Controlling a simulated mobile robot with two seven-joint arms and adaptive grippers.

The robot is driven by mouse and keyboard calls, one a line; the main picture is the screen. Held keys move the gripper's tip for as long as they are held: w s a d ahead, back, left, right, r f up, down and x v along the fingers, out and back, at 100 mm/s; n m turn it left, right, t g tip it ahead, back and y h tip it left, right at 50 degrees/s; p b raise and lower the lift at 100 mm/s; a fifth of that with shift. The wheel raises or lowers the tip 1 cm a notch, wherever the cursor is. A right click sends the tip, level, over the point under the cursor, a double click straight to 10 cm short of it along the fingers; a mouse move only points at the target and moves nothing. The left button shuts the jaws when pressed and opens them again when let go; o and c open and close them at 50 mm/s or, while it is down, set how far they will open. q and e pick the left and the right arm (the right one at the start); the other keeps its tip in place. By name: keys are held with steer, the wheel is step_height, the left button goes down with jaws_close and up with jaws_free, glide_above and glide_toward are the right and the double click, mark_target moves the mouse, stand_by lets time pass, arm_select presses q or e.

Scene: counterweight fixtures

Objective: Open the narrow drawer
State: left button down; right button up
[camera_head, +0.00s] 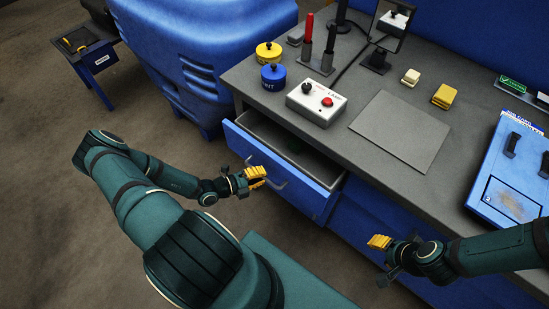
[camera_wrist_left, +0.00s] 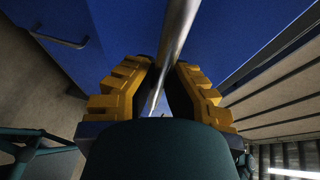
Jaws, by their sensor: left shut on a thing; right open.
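A blue drawer (camera_head: 308,192) under the workbench stands partly pulled out, and its grey interior (camera_head: 290,145) shows from above. I cannot tell from its size alone whether it is the narrow one. My left gripper (camera_head: 257,177) is at the drawer's front. In the left wrist view its yellow fingers (camera_wrist_left: 162,95) are shut on the drawer's metal bar handle (camera_wrist_left: 177,40), which runs between them. Part of the handle is hidden by the fingers. My right gripper (camera_head: 379,242) is open and empty, apart from the bench front at the lower right.
The grey benchtop (camera_head: 350,75) holds a control box with a red button (camera_head: 317,101), yellow (camera_head: 269,53) and blue (camera_head: 273,77) round weights, and a grey plate (camera_head: 400,130).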

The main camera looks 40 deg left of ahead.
arm_select(q)
steer(key=s+a, duration=0.1)
steer(key=s, duration=1.5)
steer(key=shift+f, duration=0.1)
steer(key=c, duration=1)
jaws_free()
steer(key=shift+w, duration=0.1)
steer(key=v, duration=1.2)
